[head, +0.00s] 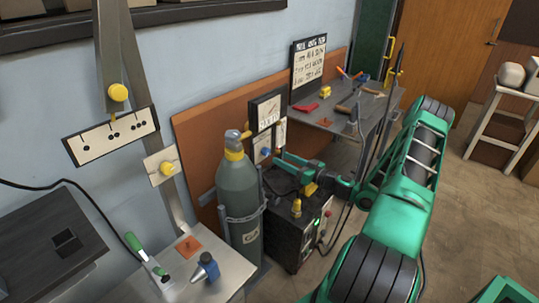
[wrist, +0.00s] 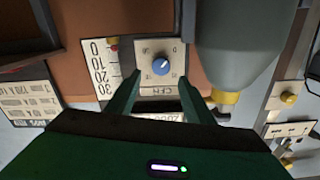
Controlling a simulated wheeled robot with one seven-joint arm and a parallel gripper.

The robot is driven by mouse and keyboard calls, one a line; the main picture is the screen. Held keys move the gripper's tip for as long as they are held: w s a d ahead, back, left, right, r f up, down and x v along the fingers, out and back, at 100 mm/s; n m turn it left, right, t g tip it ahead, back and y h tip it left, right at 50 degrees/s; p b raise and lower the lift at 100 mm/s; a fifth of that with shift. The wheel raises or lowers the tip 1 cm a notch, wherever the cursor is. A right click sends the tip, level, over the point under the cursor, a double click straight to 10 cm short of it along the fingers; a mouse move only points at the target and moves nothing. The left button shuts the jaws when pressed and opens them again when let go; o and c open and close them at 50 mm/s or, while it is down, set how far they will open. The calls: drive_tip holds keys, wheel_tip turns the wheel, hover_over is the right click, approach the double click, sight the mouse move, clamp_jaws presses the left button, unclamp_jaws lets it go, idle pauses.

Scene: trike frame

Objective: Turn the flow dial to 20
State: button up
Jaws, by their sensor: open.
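The flow dial (wrist: 161,67) is a round blue knob with a pale pointer line, on a white plate (wrist: 150,48) with small marks around it. In the head view the dial (head: 265,152) is a small blue spot beside the gas cylinder. A white scale (wrist: 104,66) marked 0, 10, 20 and 30 stands left of the plate in the wrist view, with a small red spot near its 0 end. My gripper (wrist: 160,77) is open, its green fingers on either side of the dial, with no clear contact. In the head view my gripper (head: 279,158) reaches the panel.
The grey gas cylinder (head: 238,190) stands close to the dial, and its body (wrist: 235,45) fills the space to the right in the wrist view. A dark welding machine (head: 292,228) sits below my arm. A workbench (head: 340,118) with tools is behind.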

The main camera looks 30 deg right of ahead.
sight(269, 152)
drive_tip(key=x, duration=0.7)
drive_tip(key=shift+w+a, duration=0.15)
drive_tip(key=shift+w, duration=0.2)
drive_tip(key=c, duration=1)
drive_tip(key=shift+c, duration=0.2)
